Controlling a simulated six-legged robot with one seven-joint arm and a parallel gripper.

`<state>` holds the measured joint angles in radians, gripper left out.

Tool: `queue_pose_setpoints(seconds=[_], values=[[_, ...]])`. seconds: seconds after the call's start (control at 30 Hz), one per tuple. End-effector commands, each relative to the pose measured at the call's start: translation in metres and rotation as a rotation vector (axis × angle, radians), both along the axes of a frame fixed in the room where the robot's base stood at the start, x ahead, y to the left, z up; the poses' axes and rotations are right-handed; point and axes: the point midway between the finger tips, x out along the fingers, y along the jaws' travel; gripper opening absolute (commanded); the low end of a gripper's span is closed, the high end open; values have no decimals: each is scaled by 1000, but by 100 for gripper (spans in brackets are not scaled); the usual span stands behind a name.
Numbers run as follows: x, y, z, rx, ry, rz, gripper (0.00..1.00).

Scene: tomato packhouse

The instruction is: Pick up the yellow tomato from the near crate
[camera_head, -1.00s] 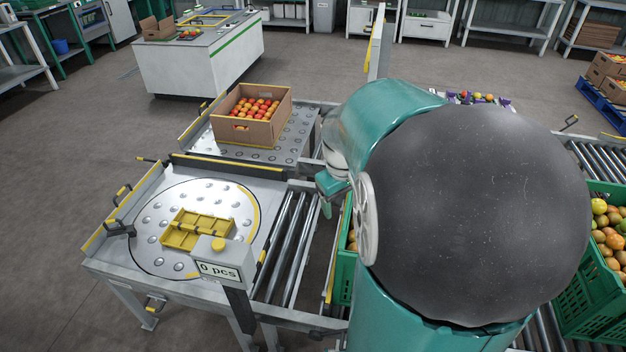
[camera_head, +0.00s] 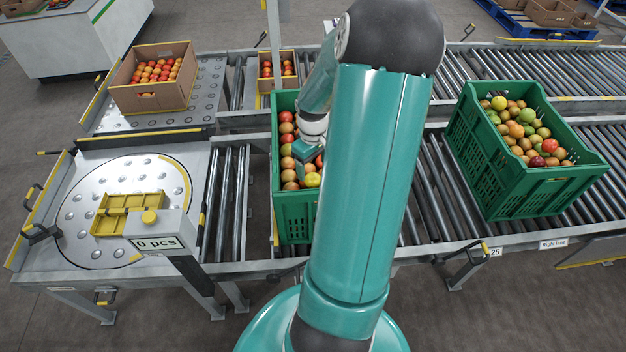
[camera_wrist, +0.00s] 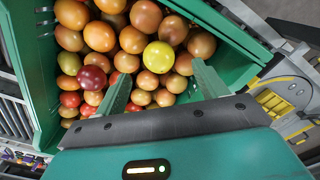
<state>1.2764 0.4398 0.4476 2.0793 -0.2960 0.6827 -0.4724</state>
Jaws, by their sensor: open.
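The yellow tomato (camera_head: 312,180) lies among orange and red tomatoes in the near green crate (camera_head: 296,222), partly hidden by my arm in the head view. In the wrist view the yellow tomato (camera_wrist: 158,57) shows on top of the pile, near the crate's wall (camera_wrist: 222,48). My gripper (camera_wrist: 160,72) is open and empty, with the yellow tomato appearing between its two finger tips. The head view shows my gripper (camera_head: 306,164) low over the crate. Whether the fingers touch any tomatoes cannot be told.
A second green crate (camera_head: 478,172) with mixed tomatoes, one yellow, stands right on the rollers. Left are a scale display (camera_head: 157,243) reading 0 pcs and a yellow divided tray (camera_head: 128,202). A cardboard box (camera_head: 150,97) of tomatoes stands behind. Crate walls surround my gripper.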

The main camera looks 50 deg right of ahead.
Motion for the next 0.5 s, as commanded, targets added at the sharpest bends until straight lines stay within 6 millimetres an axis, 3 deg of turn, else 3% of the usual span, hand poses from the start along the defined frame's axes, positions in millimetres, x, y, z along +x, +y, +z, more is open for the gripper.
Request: queue_pose_setpoints(seconds=[0.17, 0.5], values=[[0, 0, -13, 1, 1, 1, 72], [-2, -2, -58, 2, 1, 0, 72]])
